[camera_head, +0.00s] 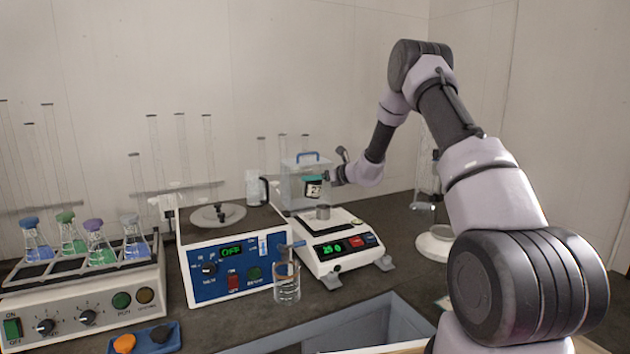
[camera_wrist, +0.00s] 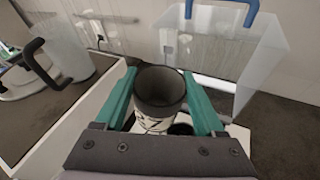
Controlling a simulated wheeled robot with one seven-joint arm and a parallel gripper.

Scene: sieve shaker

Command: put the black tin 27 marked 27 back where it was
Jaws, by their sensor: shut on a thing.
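The black tin 27 (camera_head: 314,190) has a pale label with dark digits and is held upright in the air above the white balance (camera_head: 345,239). In the wrist view, the tin (camera_wrist: 161,91) shows its open dark mouth and part of the label between the teal fingers. My gripper (camera_head: 325,178) is shut on the tin, and its teal fingers (camera_wrist: 160,95) press on both sides of it. The balance display glows green.
A clear box with a blue handle (camera_head: 306,160) stands just behind the tin. A blue sieve shaker (camera_head: 236,262) reads OFF, left of the balance. A glass beaker (camera_head: 287,283) stands in front. A flask rack (camera_head: 85,285) is at left. A grey-rimmed bin (camera_head: 400,305) is at front.

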